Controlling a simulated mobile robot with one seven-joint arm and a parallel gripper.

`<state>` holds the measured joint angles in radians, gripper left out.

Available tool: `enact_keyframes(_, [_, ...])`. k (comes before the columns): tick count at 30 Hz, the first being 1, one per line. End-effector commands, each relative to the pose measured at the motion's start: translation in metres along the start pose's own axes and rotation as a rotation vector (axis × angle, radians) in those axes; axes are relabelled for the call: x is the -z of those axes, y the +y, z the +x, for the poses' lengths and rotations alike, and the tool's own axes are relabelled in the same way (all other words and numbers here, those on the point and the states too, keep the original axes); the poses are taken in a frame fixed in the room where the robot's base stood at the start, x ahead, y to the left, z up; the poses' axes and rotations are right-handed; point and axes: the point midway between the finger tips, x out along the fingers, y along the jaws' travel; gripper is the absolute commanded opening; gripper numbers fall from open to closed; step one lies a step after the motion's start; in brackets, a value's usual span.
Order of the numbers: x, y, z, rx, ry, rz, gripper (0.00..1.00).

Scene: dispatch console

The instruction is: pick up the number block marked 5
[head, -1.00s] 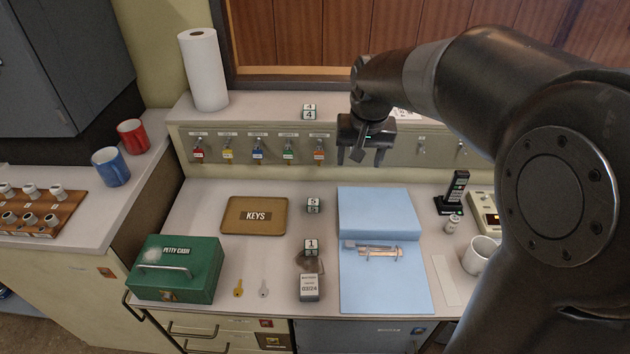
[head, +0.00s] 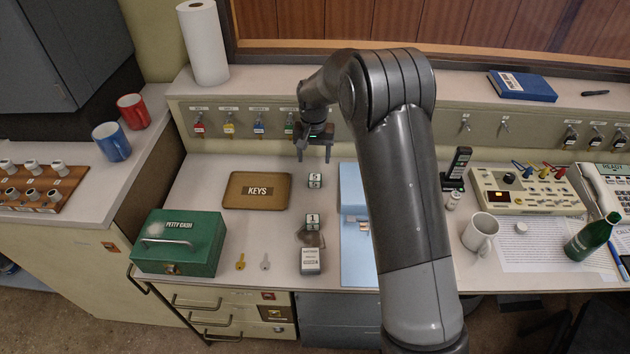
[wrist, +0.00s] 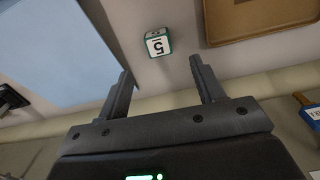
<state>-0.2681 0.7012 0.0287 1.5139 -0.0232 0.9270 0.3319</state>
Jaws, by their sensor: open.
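The number block marked 5 (head: 315,181) is a small white cube with green edges on the console top, right of the KEYS tray. In the wrist view the block (wrist: 158,43) lies ahead of the fingertips, between their lines, with its 5 facing up toward the camera. My gripper (head: 314,155) is open and empty, above and a little behind the block in the head view. Its fingers (wrist: 160,75) are apart from the block and touch nothing visible.
A brown KEYS tray (head: 256,190) lies left of the block. A block marked 1 (head: 312,221) stands in front, near a date calendar (head: 310,260). A blue binder (head: 354,250) lies to the right, partly hidden by my arm. Hanging keys (head: 259,126) line the back panel.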

Motion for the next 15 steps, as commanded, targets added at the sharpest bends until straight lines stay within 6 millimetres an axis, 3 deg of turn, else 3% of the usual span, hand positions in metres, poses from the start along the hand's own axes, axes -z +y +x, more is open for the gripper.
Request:
enact_keyframes(7, [-0.001, 0.001, 0.039, -0.001, -0.003, 0.0, 0.62])
enact_keyframes(15, [0.0, 0.002, 0.062, -0.001, -0.003, 0.0, 0.62])
